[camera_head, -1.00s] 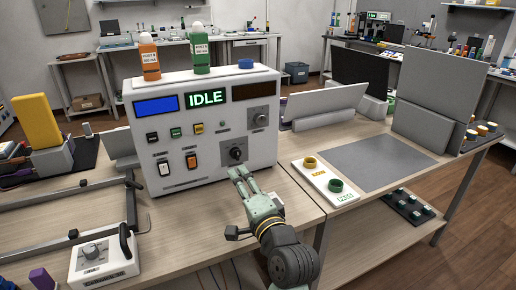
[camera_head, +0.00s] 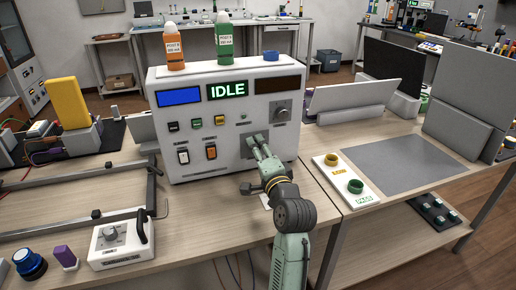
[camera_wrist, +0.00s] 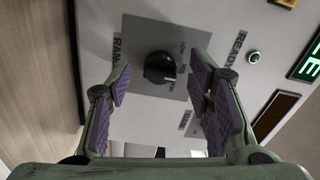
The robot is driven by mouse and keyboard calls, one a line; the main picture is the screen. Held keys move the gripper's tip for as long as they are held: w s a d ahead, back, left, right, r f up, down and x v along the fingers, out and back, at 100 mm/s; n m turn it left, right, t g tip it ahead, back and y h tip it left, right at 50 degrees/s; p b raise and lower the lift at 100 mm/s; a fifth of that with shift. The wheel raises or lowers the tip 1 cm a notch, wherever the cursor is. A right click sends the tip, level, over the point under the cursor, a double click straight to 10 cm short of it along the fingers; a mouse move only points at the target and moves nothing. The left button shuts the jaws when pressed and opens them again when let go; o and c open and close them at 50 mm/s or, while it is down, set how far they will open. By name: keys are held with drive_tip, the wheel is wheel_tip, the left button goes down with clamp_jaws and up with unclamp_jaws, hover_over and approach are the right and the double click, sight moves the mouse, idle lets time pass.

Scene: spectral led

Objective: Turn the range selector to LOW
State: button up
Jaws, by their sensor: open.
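The range selector is a round black knob (camera_wrist: 159,68) on a grey plate (camera_wrist: 150,30) in the wrist view. A pale pointer mark shows at its lower right edge, towards small printed labels too small to read surely. A partly hidden label beginning "RAN" is beside the plate. My gripper (camera_wrist: 165,78) is open, with purple-padded fingers on either side of the knob in the picture; I cannot tell whether they touch it. In the head view my gripper (camera_head: 257,143) is at the lower right of the white instrument's front (camera_head: 225,160) and hides the knob.
The instrument has an "IDLE" display (camera_head: 227,91), switches, and another knob (camera_head: 281,110) above my gripper. Two bottles stand on top. A control box (camera_head: 120,242) and a dark frame lie at left. A white plate with two round buttons (camera_head: 345,180) is at right.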

drive_tip(key=shift+w+a, duration=0.1)
drive_tip(key=shift+w, duration=0.25)
drive_tip(key=shift+c, duration=0.2)
clamp_jaws()
